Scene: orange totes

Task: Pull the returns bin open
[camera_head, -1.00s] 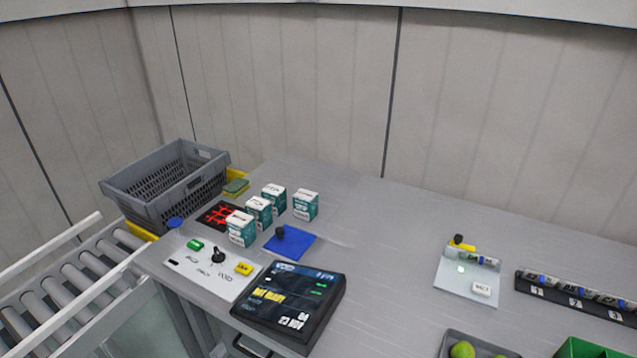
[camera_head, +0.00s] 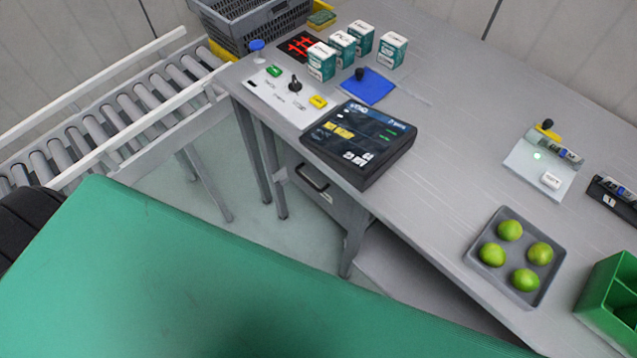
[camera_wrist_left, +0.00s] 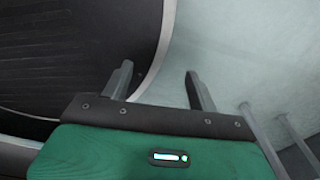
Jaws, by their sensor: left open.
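The returns bin appears to be the grey drawer front (camera_head: 318,189) under the table, below the black touch screen. It has a dark bar handle (camera_head: 312,179) and looks shut. A large green surface, probably my own arm, fills the lower left of the head view. My left gripper (camera_wrist_left: 159,85) shows only in its wrist view, with two dark fingers apart and nothing between them. It points down past a dark round shape toward the pale floor, away from the handle. My right gripper is not in view.
The table (camera_head: 440,160) carries the touch screen (camera_head: 358,142), a button panel (camera_head: 288,97), several boxes (camera_head: 343,47) and a tray (camera_head: 476,262) of green fruit. A roller conveyor (camera_head: 110,115) runs at left. Table legs (camera_head: 252,150) stand left of the drawer. Floor before it is partly clear.

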